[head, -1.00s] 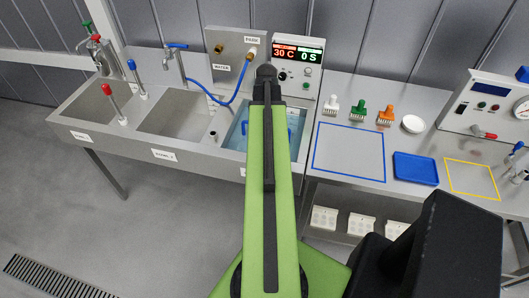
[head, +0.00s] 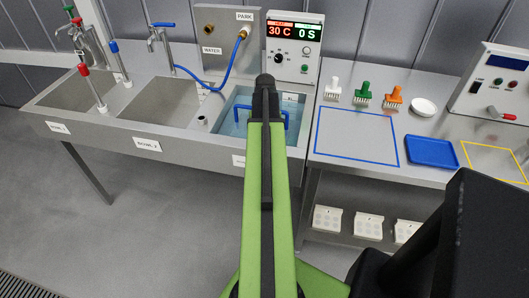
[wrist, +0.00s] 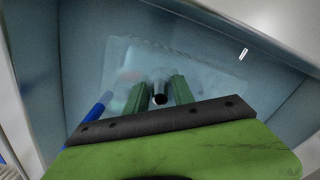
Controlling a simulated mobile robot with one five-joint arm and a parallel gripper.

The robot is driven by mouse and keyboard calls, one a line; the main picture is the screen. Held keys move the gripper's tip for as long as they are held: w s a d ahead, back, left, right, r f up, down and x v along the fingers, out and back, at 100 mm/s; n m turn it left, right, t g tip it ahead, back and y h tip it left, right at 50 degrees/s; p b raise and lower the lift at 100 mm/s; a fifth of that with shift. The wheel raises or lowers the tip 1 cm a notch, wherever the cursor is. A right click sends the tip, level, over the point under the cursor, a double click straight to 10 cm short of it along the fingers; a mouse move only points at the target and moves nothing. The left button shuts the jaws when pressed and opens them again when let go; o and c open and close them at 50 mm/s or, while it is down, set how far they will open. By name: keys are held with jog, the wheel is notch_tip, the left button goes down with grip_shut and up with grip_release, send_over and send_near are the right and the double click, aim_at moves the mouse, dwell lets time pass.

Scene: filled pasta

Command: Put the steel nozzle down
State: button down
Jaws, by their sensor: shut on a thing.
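In the wrist view, my gripper (wrist: 159,96) has its two green fingers closed around the steel nozzle (wrist: 160,90), a short grey tube with a dark round opening facing the camera. The gripper is over the blue-tinted bath basin (wrist: 52,70); I cannot tell whether the nozzle touches the water. A pale flat shape (wrist: 205,68) lies below it, blurred. In the head view, the basin (head: 232,103) is at the right end of the sink unit, with blue handles (head: 286,118) in it. My arm hides the gripper and nozzle there.
A control box (head: 293,48) reading 30 C and 0 S stands behind the basin. Two sink bowls (head: 155,106) are to the left. On the right table are a blue-outlined square (head: 357,136), empty, several brushes (head: 363,95), a white dish (head: 424,107) and a blue tray (head: 432,152).

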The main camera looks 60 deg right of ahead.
jog(key=shift+f, duration=0.3)
notch_tip(320, 180, down, 4)
jog(key=b, duration=0.3)
jog(key=shift+b, duration=0.4)
jog(key=shift+r, duration=0.25)
jog(key=shift+f, duration=0.2)
jog(key=c, duration=1.1)
grip_release()
jog(key=shift+r, duration=0.1)
notch_tip(320, 180, up, 12)
jog(key=p, duration=1.2)
jog(key=shift+r+p, duration=0.15)
jog(key=shift+p, duration=0.2)
